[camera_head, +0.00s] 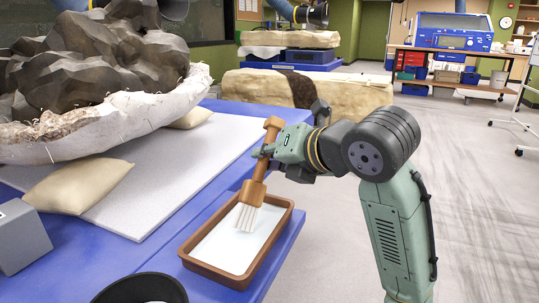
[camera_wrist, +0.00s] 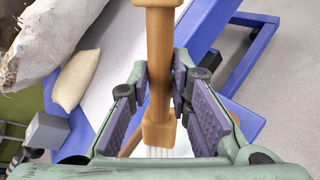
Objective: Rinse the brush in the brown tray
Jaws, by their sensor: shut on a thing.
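The brush has an orange-brown wooden handle (camera_head: 263,160) and pale bristles (camera_head: 246,217). My gripper (camera_head: 268,152) is shut on the handle and holds the brush roughly upright, slightly tilted, bristles down. In the wrist view the handle (camera_wrist: 160,70) runs between the purple finger pads. The brown tray (camera_head: 212,272) is a shallow rectangle with white liquid or a white floor inside (camera_head: 228,246). The bristles are over the tray's inside; I cannot tell whether they touch the white surface. In the wrist view the tray is mostly hidden behind the brush and gripper.
The tray sits on a blue table (camera_head: 62,262). A dark bowl (camera_head: 142,287) stands close in front of it. A grey block (camera_head: 20,236), a beige sandbag (camera_head: 77,186) and a large jacketed fossil (camera_head: 100,125) lie to the left. Floor is open on the right.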

